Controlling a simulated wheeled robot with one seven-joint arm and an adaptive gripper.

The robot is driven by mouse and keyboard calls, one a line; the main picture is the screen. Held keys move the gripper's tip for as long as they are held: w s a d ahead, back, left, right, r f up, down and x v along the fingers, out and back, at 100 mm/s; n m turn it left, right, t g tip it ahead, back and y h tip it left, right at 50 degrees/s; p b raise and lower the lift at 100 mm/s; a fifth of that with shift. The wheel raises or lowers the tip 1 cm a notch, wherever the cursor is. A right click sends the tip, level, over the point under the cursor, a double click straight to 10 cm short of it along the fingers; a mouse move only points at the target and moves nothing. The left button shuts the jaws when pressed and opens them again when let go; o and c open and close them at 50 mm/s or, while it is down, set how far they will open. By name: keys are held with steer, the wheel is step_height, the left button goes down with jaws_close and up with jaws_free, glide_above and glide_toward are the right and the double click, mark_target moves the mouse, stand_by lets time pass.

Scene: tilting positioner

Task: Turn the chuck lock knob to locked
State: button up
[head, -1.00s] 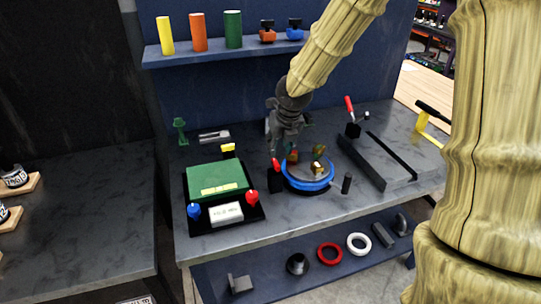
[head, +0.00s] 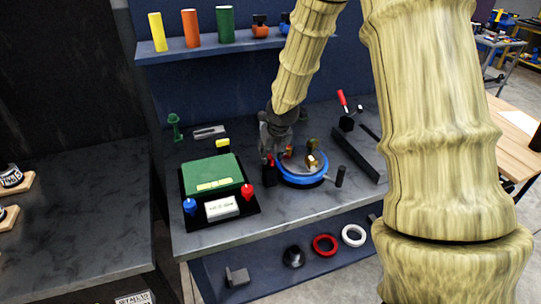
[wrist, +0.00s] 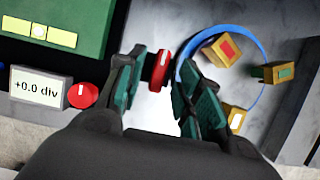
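A red knob with a pale mark line (wrist: 160,70) sits beside the blue-rimmed round chuck (wrist: 262,80). In the head view, the blue rim (head: 303,183) shows on the bench, with a black post (head: 269,176) at its left that carries the knob, largely hidden by my gripper. My gripper (head: 274,157) is low over this post. In the wrist view, my gripper (wrist: 158,88) is open, one teal-padded finger on each side of the red knob.
A green-topped box (head: 213,173) stands left on a black tray, with a blue knob (head: 190,206), another red knob (head: 247,190) and a display (wrist: 40,88) reading +0.0 div. Jaw blocks (wrist: 220,50) sit inside the blue rim. A black handle (head: 340,176) stands at right.

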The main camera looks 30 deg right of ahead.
steer(key=shift+x, duration=0.9)
steer(key=shift+c, duration=0.4)
jaws_close()
